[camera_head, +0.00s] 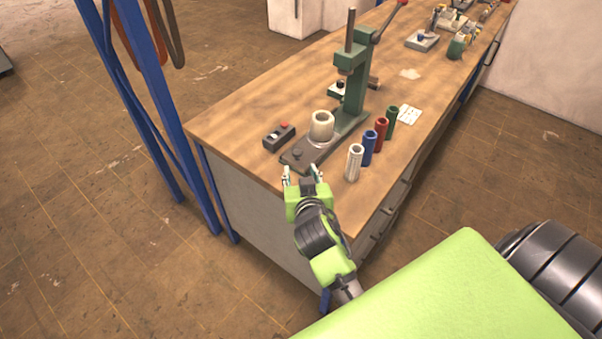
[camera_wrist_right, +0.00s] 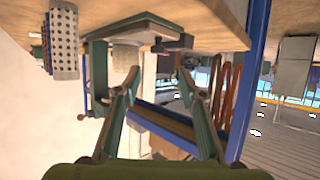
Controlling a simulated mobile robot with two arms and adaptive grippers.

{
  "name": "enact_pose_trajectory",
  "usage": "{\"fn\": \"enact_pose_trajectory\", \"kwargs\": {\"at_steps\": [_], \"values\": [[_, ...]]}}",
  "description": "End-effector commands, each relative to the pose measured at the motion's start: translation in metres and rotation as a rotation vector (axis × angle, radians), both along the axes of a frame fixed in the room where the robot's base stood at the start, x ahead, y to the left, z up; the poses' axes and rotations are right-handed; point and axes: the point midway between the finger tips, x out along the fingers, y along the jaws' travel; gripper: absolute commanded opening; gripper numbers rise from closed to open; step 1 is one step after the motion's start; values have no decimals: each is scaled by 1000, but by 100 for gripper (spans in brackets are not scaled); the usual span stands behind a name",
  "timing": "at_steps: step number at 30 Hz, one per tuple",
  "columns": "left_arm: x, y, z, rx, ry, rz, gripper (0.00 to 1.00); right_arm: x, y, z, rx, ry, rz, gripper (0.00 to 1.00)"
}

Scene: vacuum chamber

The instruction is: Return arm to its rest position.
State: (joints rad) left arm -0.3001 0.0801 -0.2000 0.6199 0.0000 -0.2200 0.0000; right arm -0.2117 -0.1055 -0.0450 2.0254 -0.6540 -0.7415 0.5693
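My right arm, lime green and black, reaches up from the lower right in the head view. Its gripper (camera_head: 302,172) is at the front edge of the wooden workbench (camera_head: 240,110), just in front of the base of a green arbor press (camera_head: 352,90). In the right wrist view the two fingers (camera_wrist_right: 158,82) are spread apart with nothing between them. The picture there is upside down, with the bench top above. My left gripper is in neither view.
A cream cylinder (camera_head: 321,126) stands on the press base. White (camera_head: 353,163), blue (camera_head: 369,149), red (camera_head: 381,134) and green (camera_head: 391,122) tubes stand right of it. A blue post (camera_head: 165,100) rises beside the bench; the floor left is open.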

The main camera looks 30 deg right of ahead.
Motion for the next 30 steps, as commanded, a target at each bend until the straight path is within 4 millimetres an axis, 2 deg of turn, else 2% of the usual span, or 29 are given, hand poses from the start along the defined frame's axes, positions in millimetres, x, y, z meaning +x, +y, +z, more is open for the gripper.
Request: {"fn": "enact_pose_trajectory", "kwargs": {"at_steps": [20, 23, 26, 30], "values": [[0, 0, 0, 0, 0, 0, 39, -9, 1, -1, 0, 17, 0, 38], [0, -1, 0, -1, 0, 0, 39, -29, -1, -14, 5, 95, 10, 38], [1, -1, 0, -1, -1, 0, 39, -68, 3, -36, 19, 246, 49, 38], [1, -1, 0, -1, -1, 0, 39, -127, 21, -62, 39, 464, 156, 38]]}}
